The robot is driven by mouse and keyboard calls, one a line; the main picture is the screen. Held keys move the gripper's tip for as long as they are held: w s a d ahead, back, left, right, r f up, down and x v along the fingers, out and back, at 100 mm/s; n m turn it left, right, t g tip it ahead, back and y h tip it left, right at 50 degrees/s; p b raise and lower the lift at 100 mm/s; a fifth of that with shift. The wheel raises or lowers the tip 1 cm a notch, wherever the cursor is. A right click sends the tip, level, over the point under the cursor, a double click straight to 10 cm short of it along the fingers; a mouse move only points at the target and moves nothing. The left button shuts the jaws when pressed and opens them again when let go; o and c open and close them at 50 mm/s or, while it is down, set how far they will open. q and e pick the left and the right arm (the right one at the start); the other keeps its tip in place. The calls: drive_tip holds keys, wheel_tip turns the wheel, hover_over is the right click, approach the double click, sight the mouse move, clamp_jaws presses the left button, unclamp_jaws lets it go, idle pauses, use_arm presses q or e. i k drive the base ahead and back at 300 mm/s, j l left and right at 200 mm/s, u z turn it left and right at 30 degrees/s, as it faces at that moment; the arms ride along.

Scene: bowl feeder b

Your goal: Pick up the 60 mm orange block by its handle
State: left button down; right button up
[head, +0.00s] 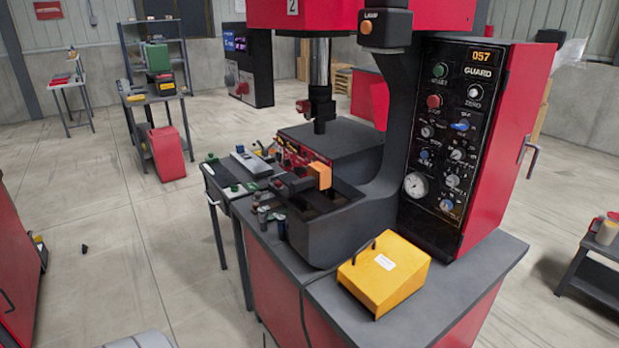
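A small orange block (320,175) is at the press, at the front edge of its dark bed. A dark part touches or overlaps its left side; I cannot tell whether this is its handle. The block's underside is hidden, and its size cannot be read. Neither of my grippers shows in the head view.
The red and black press (350,225) stands on a grey-topped bench (480,275). A yellow sloped box (385,280) with a white label sits at the bench's front. Small tools and parts crowd a side table (222,177). A tall control panel (450,140) rises at the right. Open floor lies left.

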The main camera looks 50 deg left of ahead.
sight(319, 174)
drive_tip(key=u, duration=1.5)
